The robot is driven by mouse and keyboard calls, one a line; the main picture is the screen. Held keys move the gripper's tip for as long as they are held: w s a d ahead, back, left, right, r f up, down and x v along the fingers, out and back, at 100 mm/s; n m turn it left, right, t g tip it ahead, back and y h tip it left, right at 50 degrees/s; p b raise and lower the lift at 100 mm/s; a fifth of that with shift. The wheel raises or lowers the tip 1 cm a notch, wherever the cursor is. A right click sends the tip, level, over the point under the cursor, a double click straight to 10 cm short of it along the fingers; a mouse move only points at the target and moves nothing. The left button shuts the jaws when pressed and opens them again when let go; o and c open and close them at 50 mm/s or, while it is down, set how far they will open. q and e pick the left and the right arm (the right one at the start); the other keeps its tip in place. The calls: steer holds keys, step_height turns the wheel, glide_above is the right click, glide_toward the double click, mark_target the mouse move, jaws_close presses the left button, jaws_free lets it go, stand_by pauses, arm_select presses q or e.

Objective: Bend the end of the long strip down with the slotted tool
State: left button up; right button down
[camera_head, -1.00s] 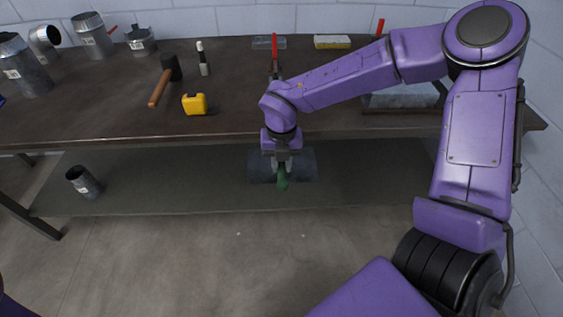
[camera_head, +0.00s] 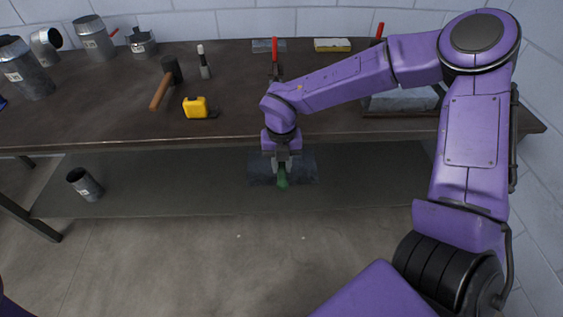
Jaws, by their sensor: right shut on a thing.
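My right gripper (camera_head: 282,168) points down in front of the table's front edge, in the middle of the view. It is shut on a green thing (camera_head: 283,181), which hangs below the fingers; it may be the handle of the slotted tool, but no slot can be made out. I cannot pick out the long strip for sure. A grey metal slab or sheet (camera_head: 402,101) lies on the table at the right, partly hidden by my right arm. My left gripper is not in view.
On the dark table (camera_head: 110,105) are a hammer (camera_head: 163,85), a yellow tape measure (camera_head: 196,107), a marker-like tool (camera_head: 204,62), red-handled snips (camera_head: 275,58) and several metal ducts.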

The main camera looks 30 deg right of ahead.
steer(key=shift+w+d, duration=0.4)
steer(key=shift+w, duration=0.2)
stand_by(1.1)
steer(key=shift+f+t+b, duration=0.3)
steer(key=shift+f+b, duration=0.25)
steer(key=shift+b, duration=0.1)
steer(key=f+b, duration=0.1)
steer(key=b, duration=0.1)
steer(key=t+h+b, duration=0.1)
steer(key=b, duration=0.1)
steer(key=shift+s+a+f, duration=0.1)
steer(key=shift+s+f, duration=0.1)
steer(key=shift+f, duration=0.15)
steer(key=shift+f+t+b, duration=0.15)
steer(key=shift+t+b, duration=0.25)
steer(key=shift+b, duration=0.05)
steer(key=shift+s, duration=0.1)
